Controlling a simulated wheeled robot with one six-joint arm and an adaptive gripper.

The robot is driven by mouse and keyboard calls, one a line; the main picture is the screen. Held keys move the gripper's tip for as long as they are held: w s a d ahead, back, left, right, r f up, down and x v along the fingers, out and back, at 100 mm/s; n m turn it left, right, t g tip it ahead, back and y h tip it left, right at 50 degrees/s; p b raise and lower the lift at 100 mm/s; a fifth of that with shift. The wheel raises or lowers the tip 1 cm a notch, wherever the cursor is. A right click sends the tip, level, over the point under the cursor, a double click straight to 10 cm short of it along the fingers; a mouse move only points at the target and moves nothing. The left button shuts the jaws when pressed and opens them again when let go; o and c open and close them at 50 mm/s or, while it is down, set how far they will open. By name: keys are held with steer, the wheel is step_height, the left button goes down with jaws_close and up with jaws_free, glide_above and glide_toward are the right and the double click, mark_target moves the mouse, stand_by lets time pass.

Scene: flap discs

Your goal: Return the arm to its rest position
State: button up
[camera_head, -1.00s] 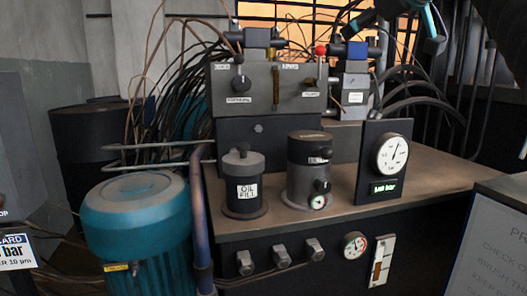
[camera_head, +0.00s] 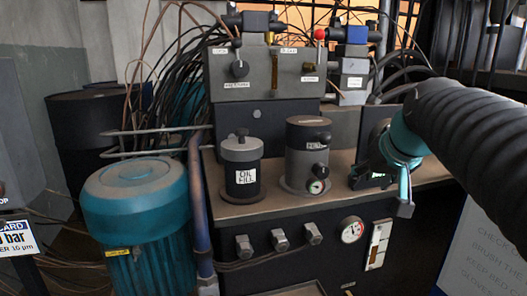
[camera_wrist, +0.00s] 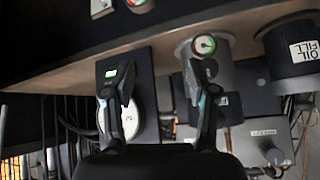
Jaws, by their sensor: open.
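My arm enters the head view from the right, with a black ribbed sleeve and a teal wrist (camera_head: 402,143) in front of the gauge panel (camera_head: 374,122). My gripper shows in the wrist view (camera_wrist: 148,78), its two dark fingers spread apart with nothing between them. Its left finger overlaps the gauge panel there, by the small green display (camera_wrist: 111,73) and the white dial (camera_wrist: 131,120). Its right finger overlaps the grey cylinder with the small round gauge (camera_wrist: 204,45). In the head view the large dial is hidden behind my wrist, and the fingers are hard to make out.
On the bench stand the oil fill pot (camera_head: 242,168) and the grey filter cylinder (camera_head: 307,157). A valve block (camera_head: 265,80) with hoses rises behind. A teal motor (camera_head: 137,215) stands at left. A white sign (camera_head: 487,245) is at lower right, under my arm.

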steer(key=s+a+f+n+g+p, duration=0.1)
steer(key=s+a+f, duration=0.4)
steer(key=s+f, duration=1.2)
steer(key=shift+s+a+f+g, duration=0.15)
steer(key=shift+s+f+g, duration=0.25)
steer(key=shift+s+g, duration=0.4)
